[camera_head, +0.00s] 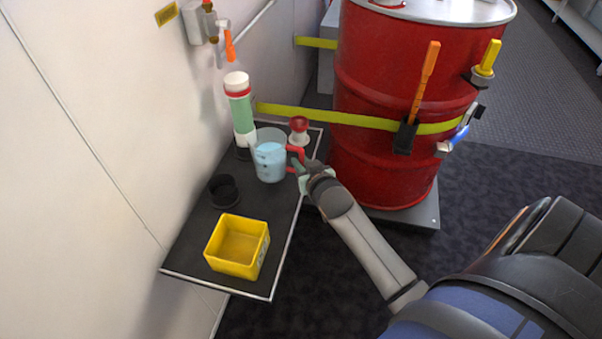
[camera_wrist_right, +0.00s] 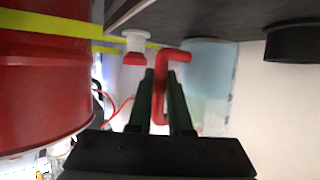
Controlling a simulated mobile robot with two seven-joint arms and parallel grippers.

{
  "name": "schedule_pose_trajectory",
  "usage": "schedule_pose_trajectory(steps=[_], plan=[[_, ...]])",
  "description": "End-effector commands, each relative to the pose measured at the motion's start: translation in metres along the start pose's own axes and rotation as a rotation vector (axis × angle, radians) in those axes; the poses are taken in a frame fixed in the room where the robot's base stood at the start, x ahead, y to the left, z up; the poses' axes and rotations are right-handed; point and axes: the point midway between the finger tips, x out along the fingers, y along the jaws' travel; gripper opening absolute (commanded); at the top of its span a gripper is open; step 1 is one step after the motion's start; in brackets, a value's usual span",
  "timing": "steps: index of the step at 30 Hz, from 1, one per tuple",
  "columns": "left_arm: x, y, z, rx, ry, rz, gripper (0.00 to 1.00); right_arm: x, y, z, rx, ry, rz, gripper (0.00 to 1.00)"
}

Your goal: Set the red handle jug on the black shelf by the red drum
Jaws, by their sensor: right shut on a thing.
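The clear jug (camera_head: 270,160) holds pale blue liquid and has a red handle (camera_head: 296,154). It is upright over the black shelf (camera_head: 268,212), beside the red drum (camera_head: 390,95). I cannot tell whether its base touches the shelf. My right gripper (camera_head: 300,171) comes from the lower right and is shut on the handle. In the right wrist view, which looks upside down, the dark fingers (camera_wrist_right: 161,85) flank the red handle (camera_wrist_right: 162,90), and the jug body (camera_wrist_right: 208,75) is behind it. My left gripper is not in view.
A yellow bin (camera_head: 237,246) and a black cup-like holder (camera_head: 223,191) are on the near shelf. A green-and-white cylinder (camera_head: 241,110) and a small red-and-white piece (camera_head: 299,130) stand close behind the jug. A wall (camera_head: 100,150) borders the shelf's left side.

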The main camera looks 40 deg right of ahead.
Motion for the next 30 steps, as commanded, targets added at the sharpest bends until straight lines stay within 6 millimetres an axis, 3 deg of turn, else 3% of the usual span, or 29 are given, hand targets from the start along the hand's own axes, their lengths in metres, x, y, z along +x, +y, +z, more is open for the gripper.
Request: schedule_pose_trajectory(steps=[3,9,20,21,28,30], plan=[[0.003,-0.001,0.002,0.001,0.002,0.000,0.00,0.009,0.001,0.003,0.001,0.006,-0.001,0.00],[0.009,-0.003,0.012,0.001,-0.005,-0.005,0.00,0.018,0.000,0.029,0.000,0.005,-0.003,0.00],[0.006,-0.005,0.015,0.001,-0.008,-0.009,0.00,0.019,0.000,0.032,0.001,0.005,-0.003,0.00],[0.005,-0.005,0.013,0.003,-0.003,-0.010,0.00,0.019,0.001,0.034,-0.001,0.000,-0.001,0.21],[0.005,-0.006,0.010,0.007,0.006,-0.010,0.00,0.018,0.001,0.034,-0.001,0.000,-0.001,0.47],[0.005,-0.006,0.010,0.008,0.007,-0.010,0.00,0.018,0.001,0.034,-0.001,0.000,-0.002,0.48]])
